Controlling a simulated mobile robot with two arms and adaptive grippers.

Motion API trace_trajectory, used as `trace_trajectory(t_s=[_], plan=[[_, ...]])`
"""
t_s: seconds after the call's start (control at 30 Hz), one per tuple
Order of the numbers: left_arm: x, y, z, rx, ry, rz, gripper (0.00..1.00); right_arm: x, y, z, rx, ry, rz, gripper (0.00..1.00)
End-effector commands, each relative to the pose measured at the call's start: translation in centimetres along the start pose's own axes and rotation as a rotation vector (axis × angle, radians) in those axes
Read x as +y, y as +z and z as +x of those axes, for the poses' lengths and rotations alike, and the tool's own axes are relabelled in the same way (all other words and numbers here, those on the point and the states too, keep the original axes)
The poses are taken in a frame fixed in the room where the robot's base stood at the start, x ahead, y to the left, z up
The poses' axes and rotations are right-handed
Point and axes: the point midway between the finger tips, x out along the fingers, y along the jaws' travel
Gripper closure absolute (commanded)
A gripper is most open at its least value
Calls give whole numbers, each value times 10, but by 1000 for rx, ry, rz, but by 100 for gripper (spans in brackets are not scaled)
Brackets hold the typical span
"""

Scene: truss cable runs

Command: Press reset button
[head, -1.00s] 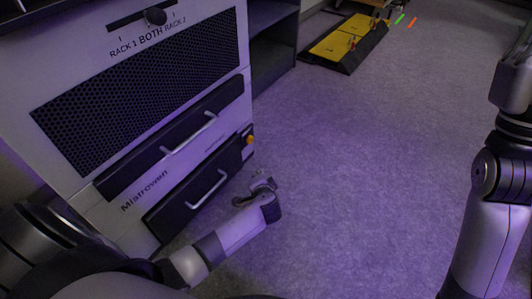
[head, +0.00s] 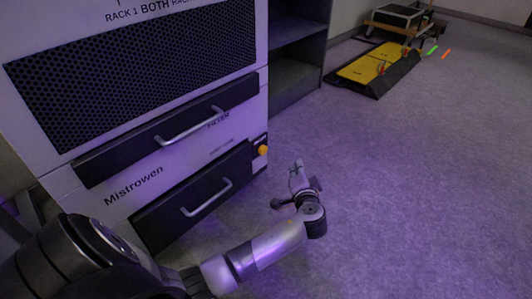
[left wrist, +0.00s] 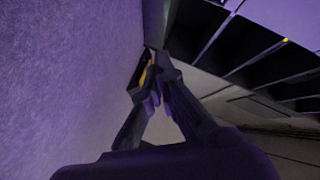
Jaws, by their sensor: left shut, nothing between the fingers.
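The orange round button (head: 263,150), presumably the reset button, sits on a small dark plate at the right edge of the white Mistrowen cabinet (head: 85,199), beside the upper end of the lower drawer. My left gripper (head: 296,168) is shut and empty, right of the button in the head view, over the carpet and apart from the button there. In the left wrist view its fingertips (left wrist: 158,62) meet; a small yellow patch shows behind them, and I cannot tell what it is. My right gripper is out of view.
The cabinet has two dark drawers with silver handles (head: 190,124) and a mesh panel (head: 130,75). A dark shelf unit (head: 298,60) stands behind. A yellow and black floor ramp (head: 370,64) and a low cart (head: 397,22) lie farther off. The carpet to the right is clear.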

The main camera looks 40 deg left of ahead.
Motion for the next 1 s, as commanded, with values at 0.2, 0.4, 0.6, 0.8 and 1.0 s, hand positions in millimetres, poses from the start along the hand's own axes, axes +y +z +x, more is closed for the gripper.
trace_trajectory(t_s=[0.2,0.4,0.6,0.8,1.0], plan=[[-3,3,4,0,-1,2,100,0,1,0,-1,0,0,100],[-15,16,21,-1,-2,3,100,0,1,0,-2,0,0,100],[-30,30,41,-1,-1,3,100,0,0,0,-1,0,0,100],[-40,41,55,-1,1,2,100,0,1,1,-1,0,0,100],[-44,45,61,0,1,2,100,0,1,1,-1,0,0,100]])
